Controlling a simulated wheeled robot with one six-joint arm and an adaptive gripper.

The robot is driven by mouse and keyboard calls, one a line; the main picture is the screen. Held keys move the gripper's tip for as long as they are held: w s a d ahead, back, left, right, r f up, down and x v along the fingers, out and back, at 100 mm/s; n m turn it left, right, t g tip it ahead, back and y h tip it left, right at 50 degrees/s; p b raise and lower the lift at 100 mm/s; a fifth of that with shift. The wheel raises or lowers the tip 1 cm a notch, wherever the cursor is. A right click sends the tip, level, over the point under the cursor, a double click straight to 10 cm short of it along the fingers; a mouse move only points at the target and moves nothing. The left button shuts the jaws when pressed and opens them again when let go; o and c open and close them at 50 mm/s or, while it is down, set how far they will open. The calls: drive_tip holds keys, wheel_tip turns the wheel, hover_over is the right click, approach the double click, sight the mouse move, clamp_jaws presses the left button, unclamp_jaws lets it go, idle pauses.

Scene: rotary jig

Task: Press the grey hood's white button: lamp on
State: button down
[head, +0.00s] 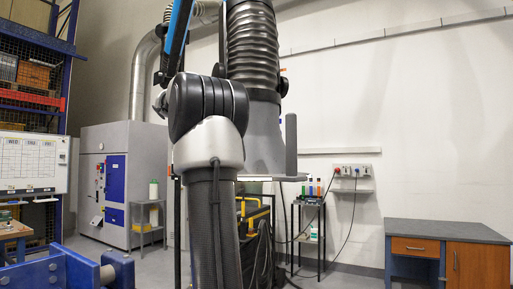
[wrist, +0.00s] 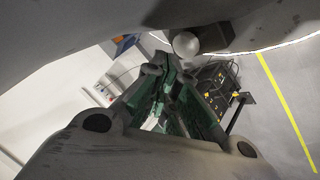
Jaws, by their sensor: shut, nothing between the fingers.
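The grey hood (head: 264,135) hangs from a ribbed grey duct in the head view, partly behind my arm. In the wrist view its grey body (wrist: 90,30) fills the top. A bright white line runs along the hood's lower edge; I cannot tell whether the lamp is lit.
A grey vertical bar (head: 291,147) stands beside the hood. A dark rack with bottles (head: 310,220) and a wooden desk (head: 447,252) are to the right. A yellow floor line (wrist: 285,110) crosses clear floor.

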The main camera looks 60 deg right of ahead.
drive_tip(key=shift+r, duration=0.15)
wheel_tip(320, 180, up, 6)
idle(0.7)
idle(0.5)
